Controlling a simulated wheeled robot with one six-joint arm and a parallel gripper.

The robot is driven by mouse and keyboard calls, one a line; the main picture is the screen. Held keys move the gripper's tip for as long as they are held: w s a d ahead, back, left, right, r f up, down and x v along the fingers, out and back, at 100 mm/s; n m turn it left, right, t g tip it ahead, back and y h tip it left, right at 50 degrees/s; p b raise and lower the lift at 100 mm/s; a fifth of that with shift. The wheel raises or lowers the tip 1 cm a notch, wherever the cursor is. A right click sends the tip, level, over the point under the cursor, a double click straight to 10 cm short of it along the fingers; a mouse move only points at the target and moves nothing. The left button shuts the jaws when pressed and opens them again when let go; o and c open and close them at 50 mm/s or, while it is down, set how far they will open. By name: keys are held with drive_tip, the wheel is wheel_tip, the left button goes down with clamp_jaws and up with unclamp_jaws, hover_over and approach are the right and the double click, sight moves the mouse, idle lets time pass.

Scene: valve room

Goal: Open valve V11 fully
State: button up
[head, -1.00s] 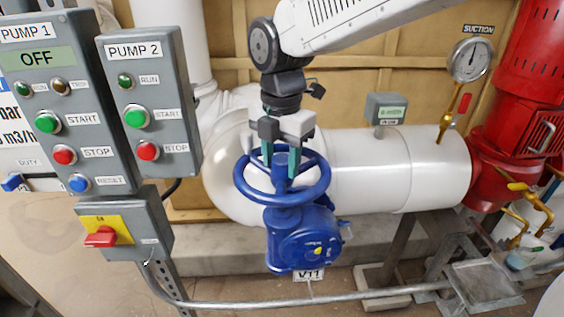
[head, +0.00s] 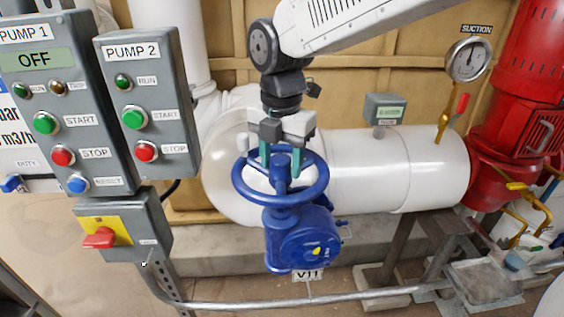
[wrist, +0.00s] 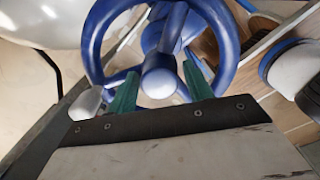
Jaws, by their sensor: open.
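Valve V11 has a blue handwheel (head: 244,187) with spokes and a hub, on a blue gearbox body (head: 290,240) with a yellow mark on its face. Its V11 tag (head: 308,274) hangs below. My gripper (head: 282,162) points down over the wheel's middle, its green fingers apart. In the wrist view the fingers of my gripper (wrist: 160,90) stand on either side of the wheel's round hub (wrist: 160,80). Whether they touch the hub or spokes I cannot tell. The wheel's rim (wrist: 95,40) also shows there.
The pump control boxes (head: 150,100) stand at the left, with a red-handled switch (head: 100,238) below. A white pipe (head: 370,170) runs behind the valve to a red pump (head: 510,140). A suction gauge (head: 468,60) is at upper right. A conduit (head: 320,298) crosses low in front.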

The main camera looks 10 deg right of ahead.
drive_tip(key=shift+s+f, duration=0.2)
drive_tip(key=shift+f, duration=0.35)
drive_tip(key=shift+w+r, duration=0.2)
drive_tip(key=shift+r, duration=3.15)
drive_tip(key=m, duration=2.1)
drive_tip(key=shift+m, duration=0.3)
drive_tip(key=m, duration=0.6)
drive_tip(key=shift+m, duration=0.3)
